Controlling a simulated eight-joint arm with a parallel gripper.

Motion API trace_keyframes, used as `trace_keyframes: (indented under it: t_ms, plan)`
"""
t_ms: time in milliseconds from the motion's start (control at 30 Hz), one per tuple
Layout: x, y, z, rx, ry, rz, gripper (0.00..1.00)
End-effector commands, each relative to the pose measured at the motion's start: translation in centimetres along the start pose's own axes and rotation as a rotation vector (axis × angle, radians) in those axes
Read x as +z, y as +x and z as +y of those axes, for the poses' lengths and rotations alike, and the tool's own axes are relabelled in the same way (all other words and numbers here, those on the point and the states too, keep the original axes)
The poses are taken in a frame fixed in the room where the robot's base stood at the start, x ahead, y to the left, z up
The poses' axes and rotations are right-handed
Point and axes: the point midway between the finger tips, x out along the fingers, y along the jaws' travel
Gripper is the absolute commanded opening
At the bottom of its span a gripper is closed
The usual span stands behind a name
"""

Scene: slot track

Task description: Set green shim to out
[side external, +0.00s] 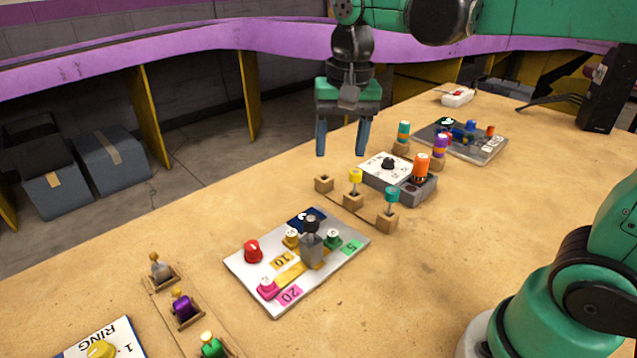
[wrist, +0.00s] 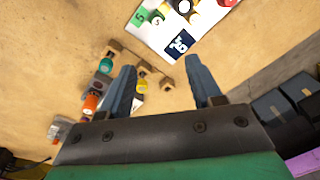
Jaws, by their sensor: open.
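A green piece with a small yellow top (side external: 212,346) sits at the bottom edge of the side view, partly cut off, at the near end of a row of small wooden holders. A purple piece (side external: 181,305) and a grey piece (side external: 160,268) sit in the holders behind it. I cannot tell for certain that this green piece is the shim; a green knob (side external: 333,238) also stands on the white board (side external: 250,273). My gripper (side external: 341,151) is open and empty, pointing down above the far side of the table, well away from the green piece. Its fingers also show in the wrist view (wrist: 162,66).
Wooden blocks with a yellow peg (side external: 355,178) and a teal peg (side external: 391,196) stand below and right of my gripper. A grey box with an orange knob (side external: 421,166) is behind them. The right front table is clear.

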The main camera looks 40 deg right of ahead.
Motion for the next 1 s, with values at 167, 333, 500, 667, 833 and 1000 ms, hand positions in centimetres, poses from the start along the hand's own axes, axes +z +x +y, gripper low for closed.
trace_keyframes:
  t_ms: [167, 333, 500, 667, 833, 1000]
  plan:
    - [-0.6, 3.0, -0.4, 0.062, 0.117, -0.069, 0.58]
    - [-0.2, 7.6, -0.2, 0.059, 0.115, -0.066, 0.58]
    - [-0.1, 10.6, 0.0, 0.059, 0.113, -0.066, 0.58]
    - [0.1, 11.8, 0.1, 0.058, 0.113, -0.065, 0.58]
    - [0.2, 13.6, 0.1, 0.058, 0.112, -0.065, 0.58]
    - [0.3, 15.7, 0.2, 0.058, 0.112, -0.065, 0.58]
